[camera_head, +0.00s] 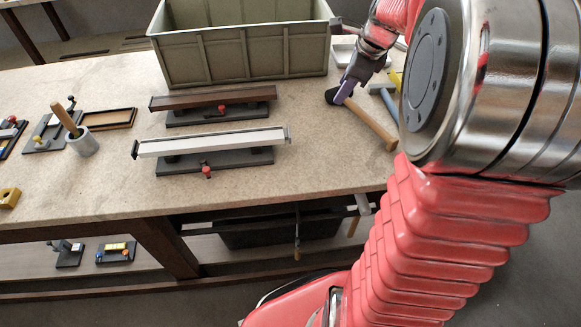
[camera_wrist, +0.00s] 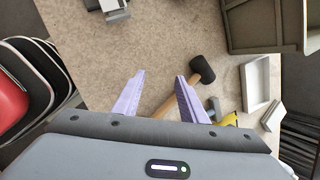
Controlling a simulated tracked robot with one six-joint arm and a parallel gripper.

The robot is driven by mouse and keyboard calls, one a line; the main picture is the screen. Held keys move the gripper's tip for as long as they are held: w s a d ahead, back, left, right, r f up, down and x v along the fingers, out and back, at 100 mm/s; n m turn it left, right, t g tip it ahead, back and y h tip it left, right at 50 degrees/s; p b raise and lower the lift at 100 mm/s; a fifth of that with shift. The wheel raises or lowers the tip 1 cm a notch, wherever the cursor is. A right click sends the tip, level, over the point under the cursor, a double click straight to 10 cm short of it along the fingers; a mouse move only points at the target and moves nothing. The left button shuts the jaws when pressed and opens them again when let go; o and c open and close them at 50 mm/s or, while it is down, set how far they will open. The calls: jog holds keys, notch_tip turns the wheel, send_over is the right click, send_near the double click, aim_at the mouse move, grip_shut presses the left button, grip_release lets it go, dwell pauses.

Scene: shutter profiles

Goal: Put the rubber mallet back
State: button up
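The rubber mallet (camera_head: 372,124) lies on the bench top near its right end, with a black head and a pale wooden handle. In the wrist view, the mallet's black head (camera_wrist: 202,68) is just right of my right fingertip, and the handle runs down-left behind that finger into the space between the fingers. My gripper (camera_wrist: 159,76) is open, with its two lilac fingers well apart and nothing clamped between them. In the head view, my gripper (camera_head: 347,88) is over the mallet's head end and hides part of it. The exact height above the mallet is unclear.
A large grey-green crate (camera_head: 245,55) stands behind. Two clamp fixtures hold a brown profile (camera_head: 213,97) and a white profile (camera_head: 212,142). A white tray (camera_wrist: 255,82) and a yellow tool (camera_wrist: 229,119) lie right of the mallet. A grey cup (camera_head: 83,143) stands at left.

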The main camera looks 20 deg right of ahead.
jog(key=s+a+r+n+t, duration=0.1)
jog(key=s+a+n, duration=1.9)
jog(key=a+n, duration=0.4)
jog(key=shift+n, duration=1.2)
jog(key=shift+w+r, duration=0.1)
jog(key=shift+c, duration=0.3)
